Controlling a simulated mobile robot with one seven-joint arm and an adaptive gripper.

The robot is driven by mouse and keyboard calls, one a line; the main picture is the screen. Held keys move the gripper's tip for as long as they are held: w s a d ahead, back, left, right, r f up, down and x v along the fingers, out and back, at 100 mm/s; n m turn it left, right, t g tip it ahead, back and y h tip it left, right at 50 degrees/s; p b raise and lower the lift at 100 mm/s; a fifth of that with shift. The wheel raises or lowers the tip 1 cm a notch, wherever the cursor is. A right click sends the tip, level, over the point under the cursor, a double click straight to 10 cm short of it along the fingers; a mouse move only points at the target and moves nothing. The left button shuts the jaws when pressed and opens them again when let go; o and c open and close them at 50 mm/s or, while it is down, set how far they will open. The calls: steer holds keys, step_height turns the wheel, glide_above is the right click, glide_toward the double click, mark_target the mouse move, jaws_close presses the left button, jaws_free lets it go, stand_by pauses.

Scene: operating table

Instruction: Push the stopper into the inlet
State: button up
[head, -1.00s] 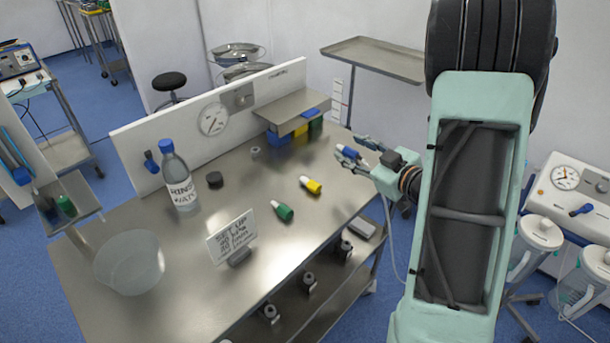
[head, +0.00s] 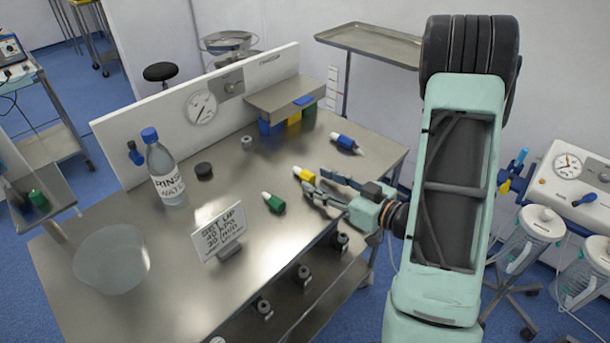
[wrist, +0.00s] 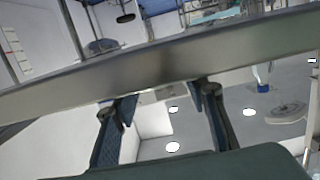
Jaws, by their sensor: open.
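Three small pieces with white tips lie on the steel table (head: 190,245) in the head view: green (head: 275,204), yellow (head: 304,174) and blue (head: 347,144). I cannot tell which of them, if any, is the stopper. A grey ring (head: 247,142) and a black round cap (head: 204,171) stand farther back. I cannot identify the inlet. My gripper (head: 314,182) is open at the table's right edge, its fingers pointing left near the yellow piece. In the wrist view the spread fingers (wrist: 163,105) show nothing held between them.
A bottle (head: 166,172), a clear bowl (head: 112,262) and a sign (head: 219,232) stand on the table. A back panel (head: 215,108) with a gauge and a steel shelf (head: 292,92) line its rear. A suction unit (head: 575,175) with canisters stands at right.

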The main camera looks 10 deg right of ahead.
mark_target(313, 177)
steer(key=x, duration=0.4)
steer(key=shift+w+a, duration=0.1)
steer(key=shift+a, duration=0.05)
steer(key=shift+c, duration=0.5)
steer(key=shift+r, duration=0.1)
jaws_close()
